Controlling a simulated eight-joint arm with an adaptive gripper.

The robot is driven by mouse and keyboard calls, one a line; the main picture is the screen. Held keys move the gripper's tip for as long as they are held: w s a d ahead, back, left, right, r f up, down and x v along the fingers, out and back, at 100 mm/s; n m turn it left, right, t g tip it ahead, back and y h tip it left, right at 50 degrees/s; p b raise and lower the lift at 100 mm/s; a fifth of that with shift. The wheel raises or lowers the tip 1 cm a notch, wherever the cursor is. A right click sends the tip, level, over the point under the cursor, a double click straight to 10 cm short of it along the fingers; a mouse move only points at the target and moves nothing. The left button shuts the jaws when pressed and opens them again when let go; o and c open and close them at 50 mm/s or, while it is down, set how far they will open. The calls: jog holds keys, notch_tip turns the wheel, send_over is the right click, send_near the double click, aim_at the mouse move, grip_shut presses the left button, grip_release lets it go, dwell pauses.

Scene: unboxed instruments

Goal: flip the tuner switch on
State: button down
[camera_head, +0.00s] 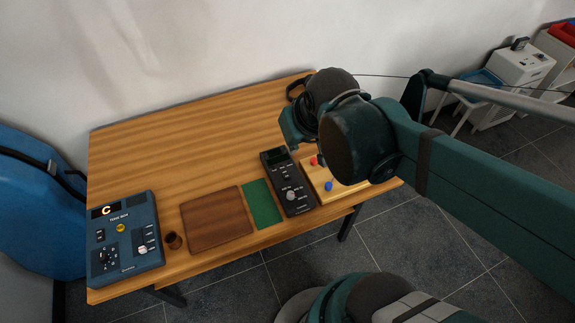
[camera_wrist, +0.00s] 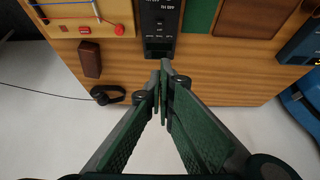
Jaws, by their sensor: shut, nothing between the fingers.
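A black device (camera_head: 288,181) with a dark display, white markings that look like Hz values and a grey knob lies on the table's right half. It also shows at the top of the wrist view (camera_wrist: 160,22). A blue device (camera_head: 126,240) with a lit "C", several controls and a black dial stands at the table's left end. The lettering is too small to tell surely which is the tuner. My gripper (camera_wrist: 162,72) is shut and empty, its tips appearing just below the black device's display end in the wrist view. Contact cannot be told.
A yellowish board (camera_head: 322,186) with red and blue knobs lies right of the black device. Headphones (camera_wrist: 108,95) lie at the back edge by a brown block (camera_wrist: 90,59). A green mat (camera_head: 262,204) and brown board (camera_head: 216,219) lie left. The table's back left is clear.

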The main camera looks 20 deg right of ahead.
jog(key=w+f+g+p, duration=0.3)
jog(key=f+p, duration=0.1)
jog(key=f, duration=0.1)
jog(key=shift+w+d+f, duration=0.25)
jog(key=shift+d, duration=0.15)
dwell(0.5)
jog(key=shift+f, duration=0.2)
dwell(0.4)
jog(key=b, duration=0.2)
send_over(286, 172)
jog(key=shift+s+f, duration=0.2)
jog(key=shift+f, duration=2.15)
jog(key=shift+s+f, duration=0.15)
jog(key=shift+f, duration=2.15)
jog(key=shift+s+f+b, duration=0.2)
jog(key=shift+f+b, duration=0.4)
jog(key=shift+f, duration=1.45)
